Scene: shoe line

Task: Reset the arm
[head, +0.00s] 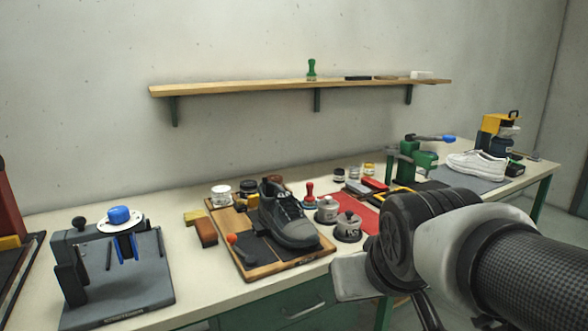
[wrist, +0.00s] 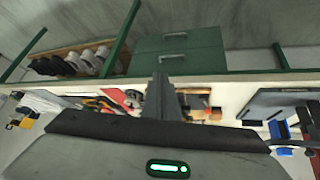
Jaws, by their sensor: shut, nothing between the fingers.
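My arm (head: 470,245) reaches in from the lower right of the head view, in front of the workbench (head: 215,290). Its fingertips cannot be made out there. In the wrist view my gripper (wrist: 160,84) shows as two dark fingers pressed together at the middle, with nothing between them. The fingers overlap the bench edge and the green drawers (wrist: 178,52) in that view, and hide part of the bench top.
A grey shoe (head: 286,220) rests on a wooden board, with lidded pots (head: 347,227) beside it. A fixture with a blue knob (head: 119,215) stands left. A green press (head: 408,160) and white shoes (head: 477,164) stand right. A wall shelf (head: 270,88) hangs above.

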